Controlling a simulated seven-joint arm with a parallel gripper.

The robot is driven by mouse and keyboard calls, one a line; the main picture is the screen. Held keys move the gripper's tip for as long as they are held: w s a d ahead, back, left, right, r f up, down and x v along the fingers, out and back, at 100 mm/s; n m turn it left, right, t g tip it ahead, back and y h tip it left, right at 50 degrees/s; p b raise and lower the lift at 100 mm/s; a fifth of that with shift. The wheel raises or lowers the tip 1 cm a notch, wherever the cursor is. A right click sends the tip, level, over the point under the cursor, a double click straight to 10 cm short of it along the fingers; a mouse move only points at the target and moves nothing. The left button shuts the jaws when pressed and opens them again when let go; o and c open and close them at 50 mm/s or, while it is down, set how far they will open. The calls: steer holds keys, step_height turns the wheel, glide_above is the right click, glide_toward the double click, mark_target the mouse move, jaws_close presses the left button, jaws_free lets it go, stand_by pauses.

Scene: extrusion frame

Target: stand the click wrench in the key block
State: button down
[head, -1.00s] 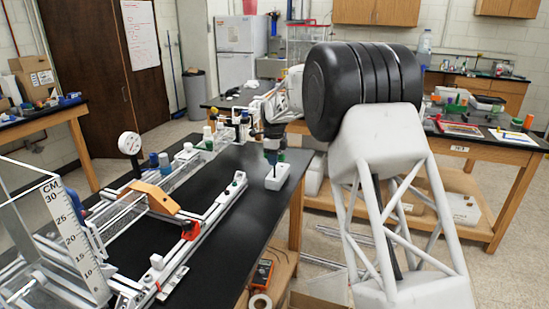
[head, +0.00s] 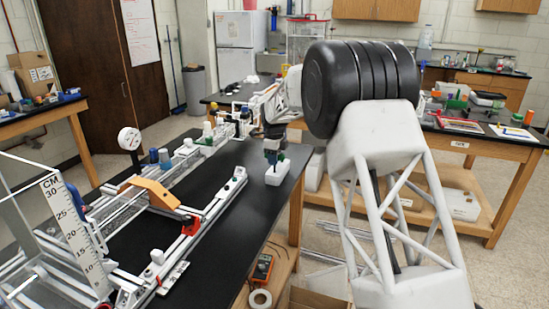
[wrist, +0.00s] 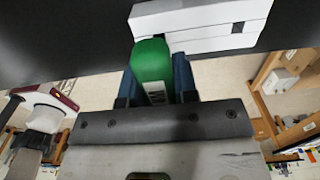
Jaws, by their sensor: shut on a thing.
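My gripper (wrist: 158,75) is shut on the click wrench (wrist: 152,65), whose green rounded grip shows between the two dark blue fingers in the wrist view. The rest of the wrench is hidden. The white key block (wrist: 200,25) lies just beyond the green end in the wrist view, with a dark square on its face. In the head view the key block (head: 278,174) stands on the black bench top near its right edge. My gripper (head: 272,152) is right above it there, with a bit of green beside the fingers. I cannot tell whether wrench and block touch.
The aluminium extrusion frame (head: 205,212) with an orange piece (head: 150,190) lies on the black bench top (head: 225,240) to the left. Small bottles (head: 164,158) and a round gauge (head: 130,138) stand behind it. The bench between frame and block is clear.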

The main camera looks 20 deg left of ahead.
stand_by(0.3)
steer(key=c, duration=0.8)
jaws_free()
steer(key=shift+r, duration=3.85)
steer(key=shift+d, duration=0.1)
